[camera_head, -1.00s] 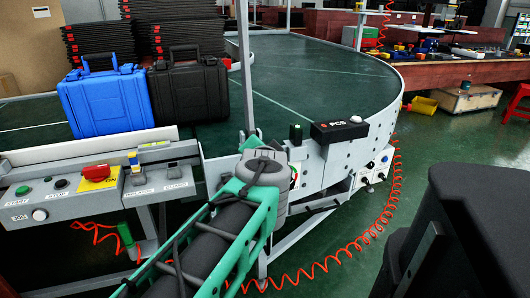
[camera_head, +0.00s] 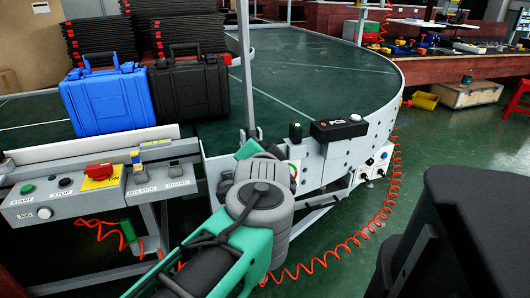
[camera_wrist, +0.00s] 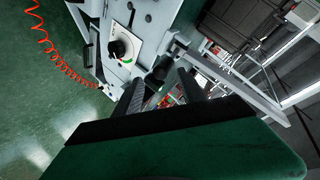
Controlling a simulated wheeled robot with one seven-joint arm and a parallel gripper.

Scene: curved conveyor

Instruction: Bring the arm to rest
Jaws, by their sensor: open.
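My gripper (camera_wrist: 160,80) shows in the wrist view as two dark fingers, spread apart, with nothing seen between them. It points at the conveyor's side frame, where a white panel with a black knob (camera_wrist: 119,48) is mounted. I cannot tell the exact gap to the frame. In the head view my green and grey arm reaches up from the bottom middle, in front of the conveyor's near side. The gripper itself is hidden there behind the arm.
The curved conveyor (camera_head: 320,75) carries a blue case (camera_head: 108,100) and a black case (camera_head: 190,90). A control panel (camera_head: 60,197) with buttons stands at left. A black box (camera_head: 339,127) sits on the conveyor edge. A red coiled hose (camera_head: 345,248) hangs over clear green floor.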

